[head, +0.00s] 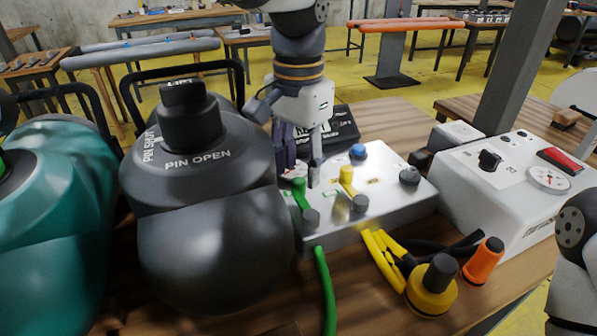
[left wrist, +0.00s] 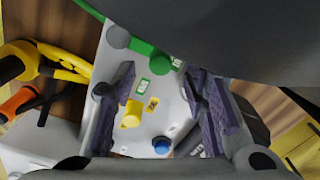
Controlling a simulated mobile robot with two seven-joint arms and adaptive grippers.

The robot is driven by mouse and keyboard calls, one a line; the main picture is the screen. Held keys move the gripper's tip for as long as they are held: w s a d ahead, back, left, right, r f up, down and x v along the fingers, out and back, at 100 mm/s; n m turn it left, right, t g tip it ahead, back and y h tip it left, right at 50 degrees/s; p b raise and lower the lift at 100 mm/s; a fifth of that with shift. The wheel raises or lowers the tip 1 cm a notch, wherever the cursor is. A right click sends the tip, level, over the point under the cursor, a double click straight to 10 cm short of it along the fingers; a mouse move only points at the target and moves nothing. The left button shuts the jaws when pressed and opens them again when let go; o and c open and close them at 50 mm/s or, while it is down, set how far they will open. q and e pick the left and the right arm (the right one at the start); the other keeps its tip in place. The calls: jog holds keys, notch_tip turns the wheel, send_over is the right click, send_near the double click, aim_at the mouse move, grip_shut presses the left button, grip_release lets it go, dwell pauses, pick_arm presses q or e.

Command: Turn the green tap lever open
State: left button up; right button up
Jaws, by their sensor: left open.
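My left gripper (head: 302,172) points down over the box, just above and behind the green lever. Its two purple-padded fingers are apart with nothing held between them, as the left wrist view (left wrist: 160,95) also shows. A yellow lever (head: 347,180) and a blue knob (head: 357,151) are on the same box. My right gripper is out of view.
A white gauge unit (head: 515,185) stands right. A green hose (head: 325,290), yellow fitting (head: 432,290) and orange nozzle (head: 484,262) are in front.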

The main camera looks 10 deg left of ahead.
pick_arm(q)
jog(key=shift+f, duration=1.15)
grip_shut()
jog(key=shift+w+d+r, duration=0.1)
jog(key=m, duration=0.1)
jog(key=d+m, duration=0.1)
jog(key=m, duration=0.1)
jog(key=shift+w, duration=0.25)
jog(key=d+m, duration=0.1)
jog(key=m, duration=0.1)
jog(key=shift+w+d+m, duration=0.15)
jog(key=shift+m, duration=0.25)
jog(key=m, duration=0.1)
jog(key=d+m, duration=0.1)
jog(key=m, duration=0.1)
jog(key=shift+d+p, duration=0.25)
jog(key=shift+p, duration=0.05)
jog(key=shift+s+d+m, duration=0.15)
jog(key=shift+d+m, duration=0.15)
jog(key=shift+m, duration=0.5)
jog(key=shift+s+d+m, duration=0.1)
jog(key=shift+d+m, duration=0.2)
jog(key=shift+m, duration=0.5)
jog(key=shift+d, duration=0.1)
